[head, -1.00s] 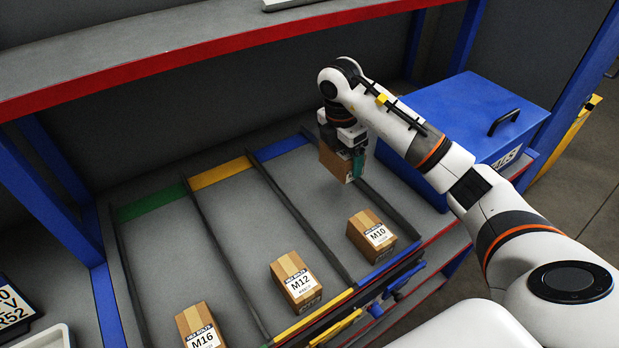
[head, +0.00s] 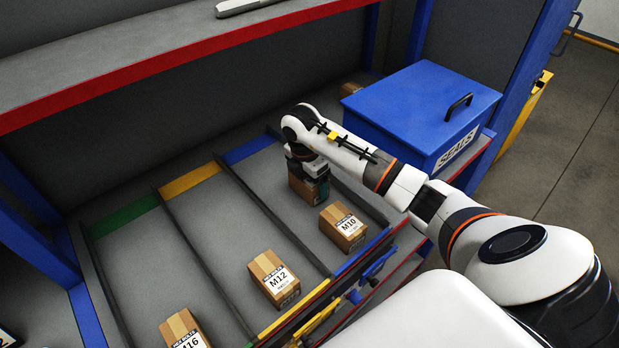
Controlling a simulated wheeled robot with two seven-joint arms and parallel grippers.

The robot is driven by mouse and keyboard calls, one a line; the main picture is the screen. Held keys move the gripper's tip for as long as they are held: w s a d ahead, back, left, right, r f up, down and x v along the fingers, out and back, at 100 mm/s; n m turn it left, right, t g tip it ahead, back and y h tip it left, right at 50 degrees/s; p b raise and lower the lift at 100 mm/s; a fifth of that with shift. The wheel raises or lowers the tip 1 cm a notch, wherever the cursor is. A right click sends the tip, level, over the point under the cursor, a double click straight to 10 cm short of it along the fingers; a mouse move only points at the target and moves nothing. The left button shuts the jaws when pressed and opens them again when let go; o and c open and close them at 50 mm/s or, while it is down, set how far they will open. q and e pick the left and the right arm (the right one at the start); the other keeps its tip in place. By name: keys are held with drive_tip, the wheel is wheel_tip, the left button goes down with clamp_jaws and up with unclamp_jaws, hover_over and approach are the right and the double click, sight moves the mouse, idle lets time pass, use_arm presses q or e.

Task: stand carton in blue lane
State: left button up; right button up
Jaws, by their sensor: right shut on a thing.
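My right gripper (head: 316,177) is shut on a brown carton (head: 303,189), seen from above and mostly covered by the gripper. The carton is upright in the blue lane (head: 262,183), low over its floor. I cannot tell whether it touches the floor. The lane has a blue strip (head: 248,150) at its back and another at its front edge. A carton labelled M10 (head: 343,228) stands at the front of this lane, just in front of the held carton. I cannot tell whether a small gap separates them. My left gripper is out of view.
Dark dividers (head: 268,212) bound the lanes. An M12 carton (head: 274,278) stands in the yellow lane and an M16 carton (head: 185,330) in the green lane. A blue SEALS box (head: 420,105) stands right of the lanes. A red-edged shelf (head: 180,60) hangs above.

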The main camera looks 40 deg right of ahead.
sight(305, 177)
drive_tip(key=shift+f, duration=0.2)
drive_tip(key=o, duration=1.1)
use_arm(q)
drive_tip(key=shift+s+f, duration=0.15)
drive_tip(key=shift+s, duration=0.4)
use_arm(e)
drive_tip(key=shift+r, duration=0.1)
drive_tip(key=shift+r, duration=0.1)
drive_tip(key=r+b, duration=0.1)
drive_tip(key=r, duration=0.3)
drive_tip(key=r+b, duration=0.1)
drive_tip(key=r, duration=0.1)
drive_tip(key=shift+a+r+b, duration=0.3)
drive_tip(key=shift+a, duration=0.1)
drive_tip(key=r, duration=0.3)
drive_tip(key=r+p, duration=0.1)
drive_tip(key=r, duration=0.1)
drive_tip(key=shift+s+a+r, duration=0.1)
drive_tip(key=shift+a+r, duration=0.1)
drive_tip(key=shift+a, duration=0.1)
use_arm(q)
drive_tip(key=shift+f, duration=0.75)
